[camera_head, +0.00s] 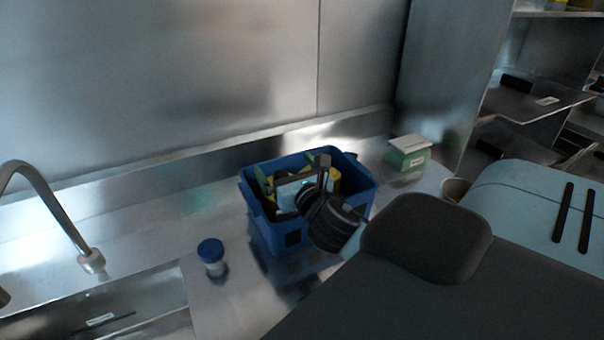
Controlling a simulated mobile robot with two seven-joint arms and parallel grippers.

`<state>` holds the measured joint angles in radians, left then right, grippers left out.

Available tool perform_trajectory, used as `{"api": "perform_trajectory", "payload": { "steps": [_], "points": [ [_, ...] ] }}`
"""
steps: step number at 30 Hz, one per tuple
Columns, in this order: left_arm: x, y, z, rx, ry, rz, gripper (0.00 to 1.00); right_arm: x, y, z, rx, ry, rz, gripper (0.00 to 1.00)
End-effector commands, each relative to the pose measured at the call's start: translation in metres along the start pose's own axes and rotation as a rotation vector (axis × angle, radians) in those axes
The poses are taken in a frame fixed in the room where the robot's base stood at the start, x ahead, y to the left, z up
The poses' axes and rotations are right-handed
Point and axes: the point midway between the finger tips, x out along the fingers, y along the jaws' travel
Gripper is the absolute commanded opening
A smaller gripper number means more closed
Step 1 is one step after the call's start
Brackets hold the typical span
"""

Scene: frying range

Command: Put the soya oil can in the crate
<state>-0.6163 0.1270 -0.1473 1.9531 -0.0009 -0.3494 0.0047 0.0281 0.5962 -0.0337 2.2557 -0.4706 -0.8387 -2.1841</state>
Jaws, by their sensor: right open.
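The blue crate (263,232) stands on the steel counter against the back wall. It holds several things, among them yellow pieces (335,180), something green at its left and a pale item. My right gripper (292,190) is over the crate's opening, its jaws open, and its wrist hides part of the crate's front and right side. I cannot tell for sure which thing is the soya oil can; a yellow piece in the crate may be part of it. My left gripper is out of view.
A jar with a blue lid (211,257) stands left of the crate. A green tub with a pale lid (409,152) is at the right, near a cup (455,188) partly behind my arm. A tap (50,205) and sink are at the left. Shelves stand at the right.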

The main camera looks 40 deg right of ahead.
Motion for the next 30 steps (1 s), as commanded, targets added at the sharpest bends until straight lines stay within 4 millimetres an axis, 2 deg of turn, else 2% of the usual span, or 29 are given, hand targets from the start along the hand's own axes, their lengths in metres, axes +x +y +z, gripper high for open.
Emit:
{"api": "perform_trajectory", "payload": {
  "steps": [3,10,12,19,30],
  "points": [
    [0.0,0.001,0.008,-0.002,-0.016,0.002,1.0,-0.025,0.001,-0.004,-0.002,0.008,0.003,1.0],
    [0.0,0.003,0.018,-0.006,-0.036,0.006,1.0,-0.067,0.0,-0.004,-0.002,0.008,0.001,1.0],
    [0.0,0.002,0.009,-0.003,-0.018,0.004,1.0,-0.075,0.0,0.0,0.001,0.003,-0.001,1.0],
    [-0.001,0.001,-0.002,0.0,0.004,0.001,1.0,-0.088,0.0,0.001,0.001,-0.001,0.0,1.0],
    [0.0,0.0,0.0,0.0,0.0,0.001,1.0,-0.09,0.0,-0.001,0.0,0.002,0.0,1.0]
  ]
}}
